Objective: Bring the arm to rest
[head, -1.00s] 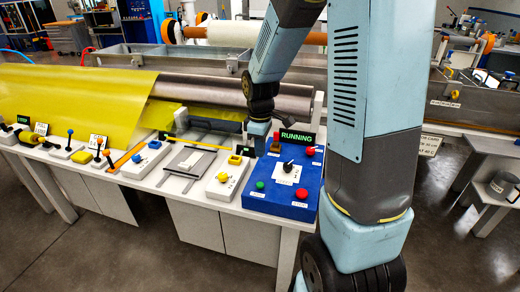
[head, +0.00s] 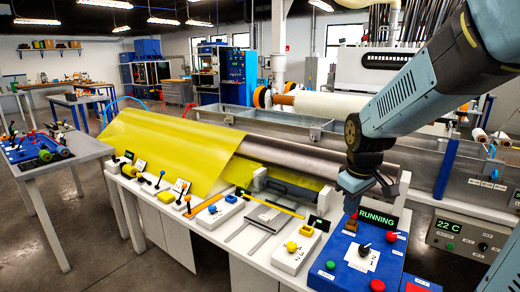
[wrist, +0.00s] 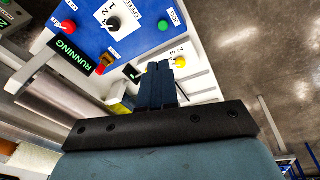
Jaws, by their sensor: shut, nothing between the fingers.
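My gripper (head: 350,208) hangs from my arm at the right in the head view, over the back left part of the blue control box (head: 342,285). Its two dark fingers (wrist: 157,82) lie together in the wrist view with nothing between them. An amber block or button (head: 351,225) on the box shows just below the fingertips in the head view; in the wrist view it (wrist: 105,61) lies to the left of the fingers. I cannot tell how high the gripper is above it.
A lit RUNNING sign (head: 379,219) stands behind the box. The box carries a black knob (head: 364,250), a green button (head: 330,265) and red buttons (head: 390,237). A white box with a yellow button (head: 292,247) stands to the left. Yellow sheet (head: 165,150) and metal roller lie behind.

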